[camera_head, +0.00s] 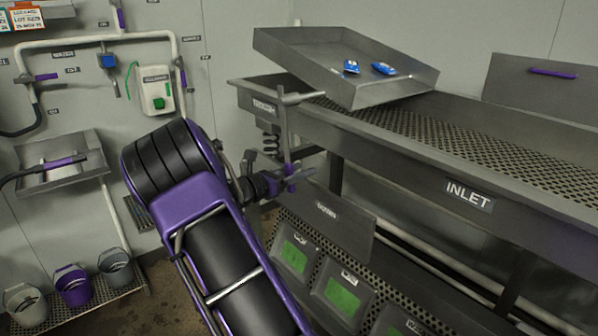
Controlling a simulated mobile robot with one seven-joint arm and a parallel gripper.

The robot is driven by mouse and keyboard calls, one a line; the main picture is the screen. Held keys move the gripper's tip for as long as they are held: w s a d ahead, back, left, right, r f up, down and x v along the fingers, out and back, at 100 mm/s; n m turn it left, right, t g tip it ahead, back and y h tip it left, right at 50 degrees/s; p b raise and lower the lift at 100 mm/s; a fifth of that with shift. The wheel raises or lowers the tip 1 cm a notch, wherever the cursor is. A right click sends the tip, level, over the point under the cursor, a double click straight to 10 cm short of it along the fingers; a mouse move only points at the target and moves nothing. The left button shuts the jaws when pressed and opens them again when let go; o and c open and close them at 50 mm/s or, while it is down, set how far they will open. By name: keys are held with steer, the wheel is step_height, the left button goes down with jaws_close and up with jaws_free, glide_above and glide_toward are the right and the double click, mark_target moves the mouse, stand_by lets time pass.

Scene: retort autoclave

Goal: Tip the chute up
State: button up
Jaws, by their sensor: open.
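The chute appears to be the shallow grey metal tray (300,68) at the upper middle, set at a slant above the left end of the inlet table. Two small blue packets (383,69) lie in it. A grey bar handle (303,98) sticks out just below the chute's near side, above a coil spring. My gripper (300,180) is open, with nothing visible between its fingers. It is below the bar handle, in front of the table's left end. Whether it touches the upright rod beside it, I cannot tell.
The perforated inlet table (470,193) runs to the right. Below it are a hanging plate (326,212) and green-screened panels (342,297). On the left are a wall sink (60,180), pipes and several buckets (73,286). Some floor shows between the buckets and my arm.

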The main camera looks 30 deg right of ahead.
steer(key=shift+c, duration=0.2)
jaws_close()
stand_by(1.3)
